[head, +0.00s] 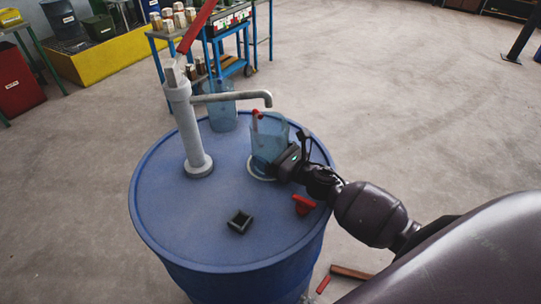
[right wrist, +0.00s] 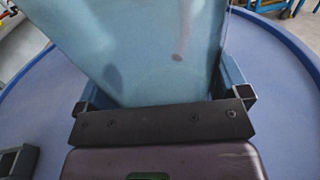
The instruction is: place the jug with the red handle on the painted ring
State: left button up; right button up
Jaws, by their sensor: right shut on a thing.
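A translucent blue jug (head: 268,138) with a red handle (head: 256,120) stands roughly upright at the right side of the blue drum top. My right gripper (head: 284,163) is shut on its near right side. In the right wrist view the jug wall (right wrist: 130,50) fills the space between the jaws (right wrist: 160,92), and the handle shows blurred through it. The white painted ring (head: 251,171) shows as an arc at the jug's base, the rest being hidden by jug and gripper. I cannot tell whether the jug touches the drum. My left gripper is not in view.
A grey pump (head: 186,125) with a red lever stands on the drum (head: 190,225), its spout (head: 240,97) reaching close above the jug. A second blue jug (head: 223,112) stands behind the spout. A dark square box (head: 240,221) and a red object (head: 303,205) are nearer.

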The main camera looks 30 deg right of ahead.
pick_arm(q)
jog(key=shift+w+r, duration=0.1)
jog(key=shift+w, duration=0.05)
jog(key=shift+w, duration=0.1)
pick_arm(e)
jog(key=shift+f, duration=0.15)
jog(key=o, duration=0.6)
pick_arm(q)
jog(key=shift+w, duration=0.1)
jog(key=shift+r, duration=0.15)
pick_arm(e)
jog(key=shift+r, duration=0.2)
jog(key=v, duration=0.7)
jog(key=shift+f+b, duration=0.1)
jog(key=shift+b, duration=0.2)
jog(key=shift+s, duration=0.3)
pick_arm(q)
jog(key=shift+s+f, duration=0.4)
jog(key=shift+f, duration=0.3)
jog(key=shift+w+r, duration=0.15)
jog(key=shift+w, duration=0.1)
